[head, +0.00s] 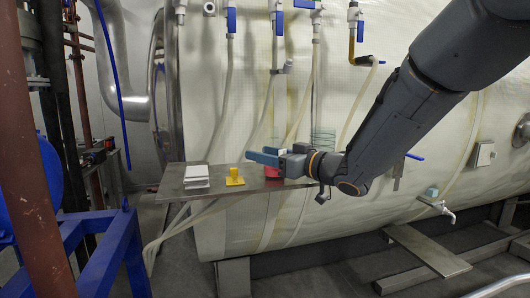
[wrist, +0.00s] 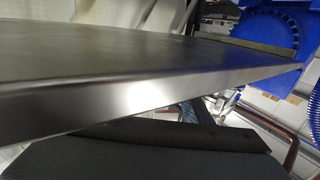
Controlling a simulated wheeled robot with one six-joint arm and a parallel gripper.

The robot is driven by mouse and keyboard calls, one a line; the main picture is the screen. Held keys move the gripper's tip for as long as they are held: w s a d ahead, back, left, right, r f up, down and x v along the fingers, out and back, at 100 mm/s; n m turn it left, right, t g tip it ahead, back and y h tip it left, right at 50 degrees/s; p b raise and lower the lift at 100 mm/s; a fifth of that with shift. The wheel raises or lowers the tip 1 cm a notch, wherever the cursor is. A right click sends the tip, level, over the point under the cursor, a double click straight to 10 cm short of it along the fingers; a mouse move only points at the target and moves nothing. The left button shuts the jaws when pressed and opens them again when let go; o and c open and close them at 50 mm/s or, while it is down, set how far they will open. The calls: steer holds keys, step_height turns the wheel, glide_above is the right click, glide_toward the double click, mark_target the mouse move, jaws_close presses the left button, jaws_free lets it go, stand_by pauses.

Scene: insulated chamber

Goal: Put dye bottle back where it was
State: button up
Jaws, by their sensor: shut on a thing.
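My gripper (head: 268,155) is at the metal shelf (head: 215,188) in the head view, its blue-grey fingers pointing left. It is shut on a red thing (head: 272,170), which looks like the dye bottle. Only part of the red thing shows below the fingers, so its full shape is hidden. I cannot tell whether it touches the shelf. In the wrist view, a dark part of my gripper fills the bottom, below the shelf edge (wrist: 120,95). The bottle cannot be made out there.
A yellow piece with a flat base (head: 235,177) and a white stack (head: 196,176) stand on the shelf to the left. A clear glass vessel (head: 323,137) is behind my gripper. Hoses and valves hang on the white tank (head: 240,85). A blue frame (head: 103,245) stands at lower left.

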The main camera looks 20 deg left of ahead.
steer(key=shift+f, duration=0.1)
steer(key=o, duration=1.2)
steer(key=shift+d, duration=0.25)
steer(key=b+v, duration=0.3)
steer(key=v, duration=0.8)
steer(key=shift+s+d+b, duration=0.2)
steer(key=shift+d+b, duration=0.05)
steer(key=shift+b, duration=0.05)
steer(key=shift+d, duration=0.1)
